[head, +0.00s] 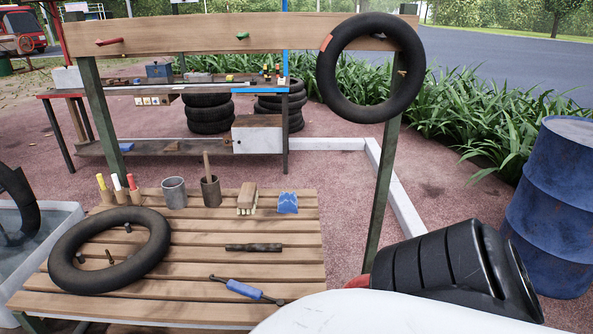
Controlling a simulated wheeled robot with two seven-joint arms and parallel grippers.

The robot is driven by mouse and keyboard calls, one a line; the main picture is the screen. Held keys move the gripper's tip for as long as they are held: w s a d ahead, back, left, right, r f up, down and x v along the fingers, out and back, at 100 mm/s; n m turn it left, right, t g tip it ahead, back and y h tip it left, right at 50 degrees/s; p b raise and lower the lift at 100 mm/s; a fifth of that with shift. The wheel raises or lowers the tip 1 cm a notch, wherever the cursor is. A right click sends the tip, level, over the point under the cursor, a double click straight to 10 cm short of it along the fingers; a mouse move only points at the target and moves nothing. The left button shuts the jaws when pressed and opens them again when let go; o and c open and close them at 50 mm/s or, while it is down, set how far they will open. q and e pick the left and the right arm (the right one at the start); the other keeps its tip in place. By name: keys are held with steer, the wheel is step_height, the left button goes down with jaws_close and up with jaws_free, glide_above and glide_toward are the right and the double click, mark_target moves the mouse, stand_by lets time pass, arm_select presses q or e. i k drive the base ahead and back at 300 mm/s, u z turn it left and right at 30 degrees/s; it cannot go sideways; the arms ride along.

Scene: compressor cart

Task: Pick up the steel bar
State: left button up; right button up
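A short, dark bar (253,247), which looks like the steel bar, lies flat across the slatted wooden table (195,270), near its middle right. A thin dark rod with a blue grip (246,289) lies at a slant nearer the table's front edge. Neither is touched by anything of mine. My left gripper is not in the head view. A white and black part, seemingly of my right arm, fills the lower right, but no gripper fingers show there.
A black tube (62,252) lies on the table's left. Behind the bar stand a grey cup (174,193), a dark cup (211,191), a brush (247,198) and a blue packet (288,203). Another tube (328,65) hangs from the beam. A blue drum (560,210) stands right.

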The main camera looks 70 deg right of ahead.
mark_target(274, 246)
steer(key=k, duration=0.45)
steer(key=z, duration=0.9)
